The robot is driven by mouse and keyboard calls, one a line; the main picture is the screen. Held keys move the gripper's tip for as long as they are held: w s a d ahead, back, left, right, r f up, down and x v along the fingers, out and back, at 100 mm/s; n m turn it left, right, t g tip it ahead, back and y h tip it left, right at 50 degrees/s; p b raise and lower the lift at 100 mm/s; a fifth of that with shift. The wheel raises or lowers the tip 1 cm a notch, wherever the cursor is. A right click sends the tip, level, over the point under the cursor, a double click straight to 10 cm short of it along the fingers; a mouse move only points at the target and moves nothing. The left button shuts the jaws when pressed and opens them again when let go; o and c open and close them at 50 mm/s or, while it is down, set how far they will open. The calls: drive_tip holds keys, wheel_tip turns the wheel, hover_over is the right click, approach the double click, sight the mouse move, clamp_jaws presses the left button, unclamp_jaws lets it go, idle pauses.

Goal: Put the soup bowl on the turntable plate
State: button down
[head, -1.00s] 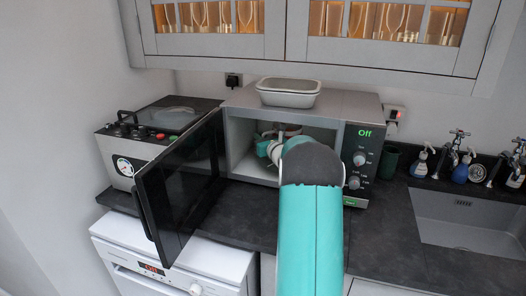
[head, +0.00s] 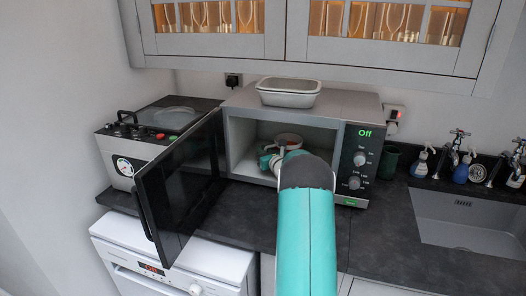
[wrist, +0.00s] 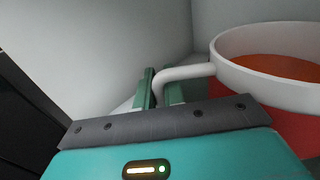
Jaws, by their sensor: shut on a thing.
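The soup bowl (head: 289,138) is inside the open microwave (head: 238,150). In the wrist view the bowl (wrist: 290,122) is red outside, with a white rim, a white side handle and orange-brown soup, and looks roughly level. My gripper (wrist: 162,88) is shut on the handle, to the left of the bowl. In the head view my gripper (head: 267,160) is inside the cavity, partly hidden by my arm. The turntable plate cannot be made out, so I cannot tell whether the bowl touches it.
The microwave door (head: 182,190) stands wide open on the left. A pale dish (head: 289,93) sits on top of the microwave. A cooker-like appliance (head: 150,135) stands left, the sink (head: 470,222) right. The cavity's grey walls are close to my gripper.

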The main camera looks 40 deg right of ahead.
drive_tip(key=shift+r, duration=0.2)
drive_tip(key=shift+f, duration=0.15)
drive_tip(key=c, duration=1.5)
unclamp_jaws()
drive_tip(key=shift+f, duration=0.1)
drive_tip(key=shift+s, duration=0.1)
drive_tip(key=v, duration=1.1)
drive_tip(key=shift+s+a, duration=0.2)
drive_tip(key=shift+s, duration=0.15)
drive_tip(key=o, duration=1.5)
